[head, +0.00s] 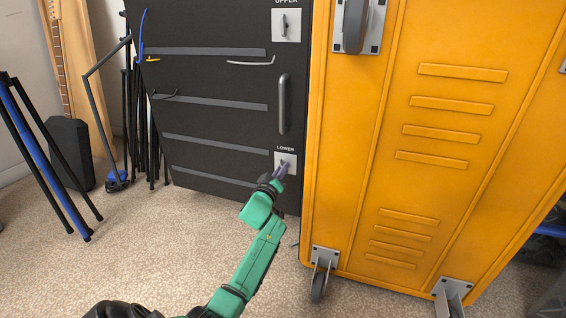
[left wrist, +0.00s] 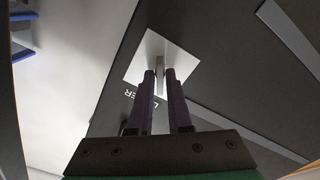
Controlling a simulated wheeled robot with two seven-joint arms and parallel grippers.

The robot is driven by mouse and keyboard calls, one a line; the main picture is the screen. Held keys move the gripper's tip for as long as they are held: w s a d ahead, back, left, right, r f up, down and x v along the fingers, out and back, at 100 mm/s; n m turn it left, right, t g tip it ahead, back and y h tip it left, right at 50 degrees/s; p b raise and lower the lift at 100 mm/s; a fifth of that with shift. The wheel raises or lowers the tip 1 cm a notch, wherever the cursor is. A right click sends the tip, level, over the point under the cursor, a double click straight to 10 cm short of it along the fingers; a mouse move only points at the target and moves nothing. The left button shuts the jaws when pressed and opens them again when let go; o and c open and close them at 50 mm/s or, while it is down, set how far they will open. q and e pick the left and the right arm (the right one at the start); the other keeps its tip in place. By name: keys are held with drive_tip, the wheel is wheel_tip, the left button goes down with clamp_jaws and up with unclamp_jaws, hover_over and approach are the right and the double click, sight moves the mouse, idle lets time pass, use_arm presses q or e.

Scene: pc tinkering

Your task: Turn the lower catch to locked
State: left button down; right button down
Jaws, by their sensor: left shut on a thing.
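The lower catch is a small grey lever (left wrist: 159,72) on a pale square plate (head: 291,158), under the "LOWER" label on the dark cabinet door (head: 215,120). My left gripper (head: 281,170) reaches it from below in the head view and hides most of the lever there. In the left wrist view the two purple fingers (left wrist: 159,76) stand on either side of the lever, shut on it. The lever's exact angle is hard to read. The upper catch (head: 285,24) has its own plate near the top, its lever close to upright. My right gripper is not in view.
An orange wheeled cabinet (head: 420,150) stands close on the right of the door. A vertical door handle (head: 283,104) is above the lower catch. Folded stands (head: 45,155) and a black case (head: 70,153) are at the left. The carpet in front is clear.

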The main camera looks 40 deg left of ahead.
use_arm(q)
drive_tip(key=m, duration=0.5)
drive_tip(key=c, duration=1)
unclamp_jaws()
drive_tip(key=p+v, duration=0.4)
drive_tip(key=v, duration=0.2)
